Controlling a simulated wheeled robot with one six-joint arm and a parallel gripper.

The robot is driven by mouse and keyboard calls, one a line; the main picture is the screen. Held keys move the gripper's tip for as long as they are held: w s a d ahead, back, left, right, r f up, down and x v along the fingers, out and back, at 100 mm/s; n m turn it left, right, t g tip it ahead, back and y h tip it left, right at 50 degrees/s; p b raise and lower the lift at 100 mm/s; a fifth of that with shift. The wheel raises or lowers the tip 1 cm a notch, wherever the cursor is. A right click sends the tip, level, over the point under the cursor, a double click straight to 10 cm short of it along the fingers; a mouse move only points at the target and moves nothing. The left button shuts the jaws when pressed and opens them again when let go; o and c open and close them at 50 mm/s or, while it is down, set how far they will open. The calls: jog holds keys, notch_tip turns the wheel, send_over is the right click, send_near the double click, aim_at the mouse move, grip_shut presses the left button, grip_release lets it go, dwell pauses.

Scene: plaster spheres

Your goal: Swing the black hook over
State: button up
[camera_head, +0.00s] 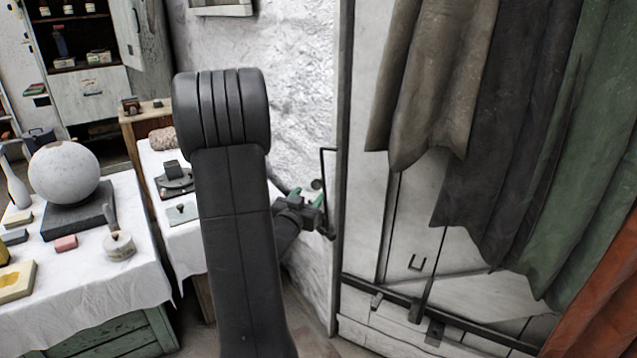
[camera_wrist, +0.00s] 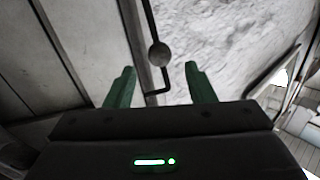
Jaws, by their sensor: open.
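The black hook (camera_head: 322,164) is a thin bent rod at the edge of the pale door's dark frame, beside the rough white wall. It also shows in the wrist view (camera_wrist: 149,20), with a round grey knob (camera_wrist: 159,54) on it and a bent lower end. My gripper (camera_head: 307,197) is close to the hook, partly behind my own arm in the head view. In the wrist view its two green fingers (camera_wrist: 160,68) are apart, one on each side of the knob. Nothing is gripped. How far the knob is from the fingertips is hard to tell.
Several cloths (camera_head: 500,110) hang over the pale door (camera_head: 362,130) at the right. A table (camera_head: 120,284) with a white cloth stands at the left, bearing a plaster sphere (camera_head: 64,172) and small tools. The rough wall (camera_head: 300,80) is close behind my gripper.

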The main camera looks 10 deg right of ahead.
aim_at(315, 187)
jog(key=x, duration=0.8)
jog(key=shift+w+d+r, duration=0.1)
jog(key=shift+w+d, duration=0.1)
jog(key=shift+w, duration=0.1)
grip_shut()
